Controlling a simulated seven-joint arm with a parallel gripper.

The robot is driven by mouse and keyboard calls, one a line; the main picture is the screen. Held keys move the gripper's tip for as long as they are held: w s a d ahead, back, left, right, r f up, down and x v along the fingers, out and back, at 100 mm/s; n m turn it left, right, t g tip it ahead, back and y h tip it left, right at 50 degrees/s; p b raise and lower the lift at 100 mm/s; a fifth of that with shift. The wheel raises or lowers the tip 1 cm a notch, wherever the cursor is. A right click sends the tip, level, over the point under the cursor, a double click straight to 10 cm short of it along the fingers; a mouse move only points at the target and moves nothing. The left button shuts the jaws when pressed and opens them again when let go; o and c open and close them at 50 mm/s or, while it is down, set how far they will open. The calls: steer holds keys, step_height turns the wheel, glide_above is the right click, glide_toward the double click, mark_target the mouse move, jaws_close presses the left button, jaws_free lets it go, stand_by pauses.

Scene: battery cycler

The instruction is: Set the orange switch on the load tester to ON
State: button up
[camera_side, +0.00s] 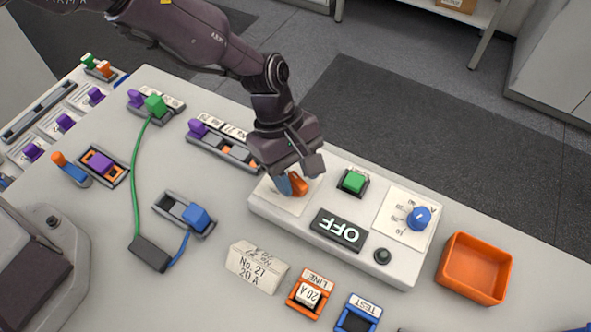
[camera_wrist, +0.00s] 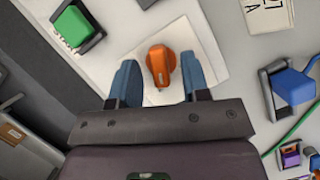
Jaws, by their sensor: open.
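The load tester (camera_side: 276,207) is a white box with a black display (camera_side: 340,230) that reads OFF. Its orange switch (camera_side: 298,187) sits on a pale plate at the box's left end. In the wrist view the orange switch (camera_wrist: 161,66) is a rounded knob with a narrow tip toward my gripper. My gripper (camera_side: 291,184) is over that end of the box and partly hides the switch. In the wrist view my gripper (camera_wrist: 159,72) is open, with one blue finger on each side of the switch and a narrow gap on both sides. Its holding nothing is visible there.
The tester also has a green button (camera_side: 353,181), a blue knob (camera_side: 418,217) and a black button (camera_side: 382,256). An orange bin (camera_side: 474,268) stands to its right. A label block (camera_side: 256,266) stands in front.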

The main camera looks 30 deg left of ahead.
steer(key=shift+f, duration=0.1)
jaws_close()
steer(key=shift+w+d+m+g+y, duration=0.1)
steer(key=shift+m+g+y, duration=0.35)
steer(key=shift+m, duration=1.35)
jaws_free()
steer(key=v, duration=1.3)
steer(key=shift+w, duration=0.15)
steer(key=shift+f, duration=0.1)
